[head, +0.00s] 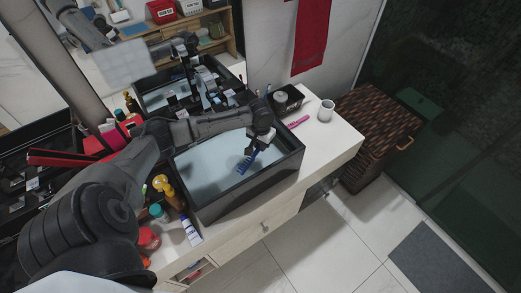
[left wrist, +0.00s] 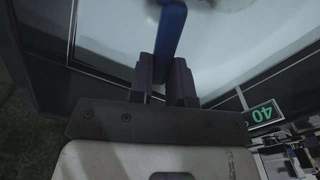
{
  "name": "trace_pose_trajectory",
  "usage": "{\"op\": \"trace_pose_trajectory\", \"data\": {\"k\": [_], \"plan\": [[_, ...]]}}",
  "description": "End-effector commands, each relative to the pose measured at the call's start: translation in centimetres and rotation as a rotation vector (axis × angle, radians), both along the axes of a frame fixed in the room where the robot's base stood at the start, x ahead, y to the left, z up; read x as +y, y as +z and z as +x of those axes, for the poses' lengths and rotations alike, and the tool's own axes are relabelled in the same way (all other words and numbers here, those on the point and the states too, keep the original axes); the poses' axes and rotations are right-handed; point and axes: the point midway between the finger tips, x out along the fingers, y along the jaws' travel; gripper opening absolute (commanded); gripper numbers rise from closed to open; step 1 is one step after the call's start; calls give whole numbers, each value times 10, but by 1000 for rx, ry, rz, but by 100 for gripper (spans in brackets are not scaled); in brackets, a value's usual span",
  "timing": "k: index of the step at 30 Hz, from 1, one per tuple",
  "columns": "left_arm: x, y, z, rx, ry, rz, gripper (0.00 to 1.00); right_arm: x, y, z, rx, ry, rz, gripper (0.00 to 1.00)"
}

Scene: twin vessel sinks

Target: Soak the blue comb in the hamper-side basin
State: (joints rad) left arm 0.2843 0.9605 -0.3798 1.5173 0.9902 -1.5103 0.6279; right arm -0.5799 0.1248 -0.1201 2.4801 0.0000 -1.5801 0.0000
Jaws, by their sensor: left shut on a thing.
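The blue comb (head: 246,164) hangs tilted down from my left gripper (head: 262,138), inside the outline of the hamper-side basin (head: 246,197). My left gripper is shut on the comb's upper end. In the left wrist view the blue comb (left wrist: 170,34) stands between the two fingers (left wrist: 165,85), with the pale basin interior behind it. The basin has dark walls and a pale blue inside. I cannot tell whether the comb's lower end touches water or the basin floor. My right gripper is not in view.
The woven hamper (head: 378,122) stands right of the counter. A white cup (head: 326,111), a pink item (head: 298,121) and a dark box (head: 287,99) sit right of the basin. Bottles and a tube (head: 190,231) crowd its left side. A mirror reflects the scene behind.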

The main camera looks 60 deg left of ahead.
Motion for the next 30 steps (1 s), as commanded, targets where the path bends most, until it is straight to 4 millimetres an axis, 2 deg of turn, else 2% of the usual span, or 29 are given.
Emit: {"op": "trace_pose_trajectory", "data": {"k": [3,9,30], "plan": [[0,17,0,-2,0,1,0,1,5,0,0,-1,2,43],[0,36,0,0,1,1,0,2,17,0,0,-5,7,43],[0,87,0,1,0,0,0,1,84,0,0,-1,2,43]]}}
